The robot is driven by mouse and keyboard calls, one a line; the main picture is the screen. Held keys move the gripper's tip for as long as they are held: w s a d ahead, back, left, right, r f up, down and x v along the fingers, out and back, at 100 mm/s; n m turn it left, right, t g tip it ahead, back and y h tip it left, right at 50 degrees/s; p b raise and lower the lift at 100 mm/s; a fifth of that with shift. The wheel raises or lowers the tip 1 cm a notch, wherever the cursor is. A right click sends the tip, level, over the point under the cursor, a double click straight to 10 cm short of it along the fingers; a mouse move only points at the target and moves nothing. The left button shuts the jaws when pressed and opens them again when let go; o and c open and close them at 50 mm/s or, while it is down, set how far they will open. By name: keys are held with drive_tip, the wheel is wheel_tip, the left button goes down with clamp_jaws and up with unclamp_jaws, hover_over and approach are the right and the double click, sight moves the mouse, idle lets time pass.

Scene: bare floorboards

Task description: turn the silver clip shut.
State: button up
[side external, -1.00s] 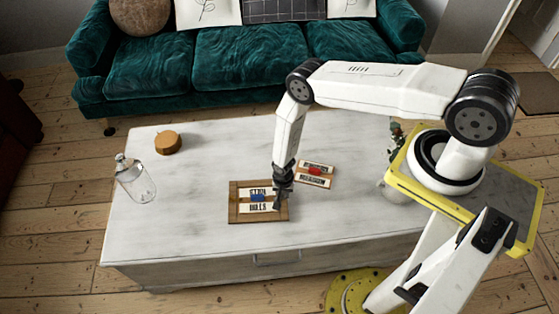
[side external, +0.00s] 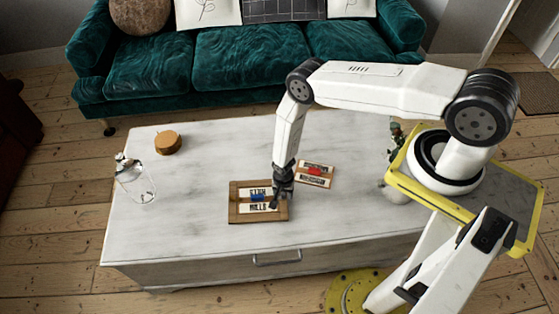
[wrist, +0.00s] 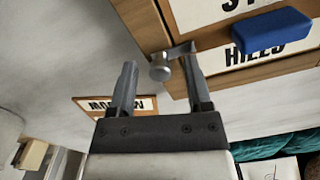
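The silver clip (wrist: 160,68) shows in the wrist view as a round metal knob with a short arm, at the edge of a wooden frame (wrist: 147,22). My gripper (wrist: 159,61) is open, with one finger on each side of the knob. A gap shows between the knob and the left finger; I cannot tell whether the right finger touches the clip's arm. In the side view my gripper (side external: 277,204) points down over the right edge of the wooden frame (side external: 233,213) and hides the clip. The frame holds white lettered strips and a blue block (side external: 257,198).
A smaller wooden board (side external: 325,184) with a red block (side external: 315,170) lies behind and right of my gripper. A glass bottle (side external: 136,183) and a round wooden piece (side external: 168,142) are at left. The grey-white table (side external: 190,240) is clear around the frame. A green sofa stands behind.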

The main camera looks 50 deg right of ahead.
drive_tip(key=shift+r, duration=0.1)
drive_tip(key=shift+r, duration=3.8)
drive_tip(key=shift+w+r, duration=0.35)
drive_tip(key=shift+r, duration=0.25)
drive_tip(key=w+r+n, duration=0.3)
drive_tip(key=w+r, duration=0.1)
drive_tip(key=r, duration=0.8)
wheel_tip(320, 180, up, 21)
drive_tip(key=n+t, duration=0.2)
drive_tip(key=n, duration=0.4)
hover_over(283, 194)
drive_tip(key=s+r+n, duration=0.3)
drive_tip(key=s+r, duration=0.4)
drive_tip(key=s, duration=0.1)
drive_tip(key=shift+r+n+t, duration=0.3)
drive_tip(key=shift+r+n, duration=0.05)
drive_tip(key=shift+n, duration=0.05)
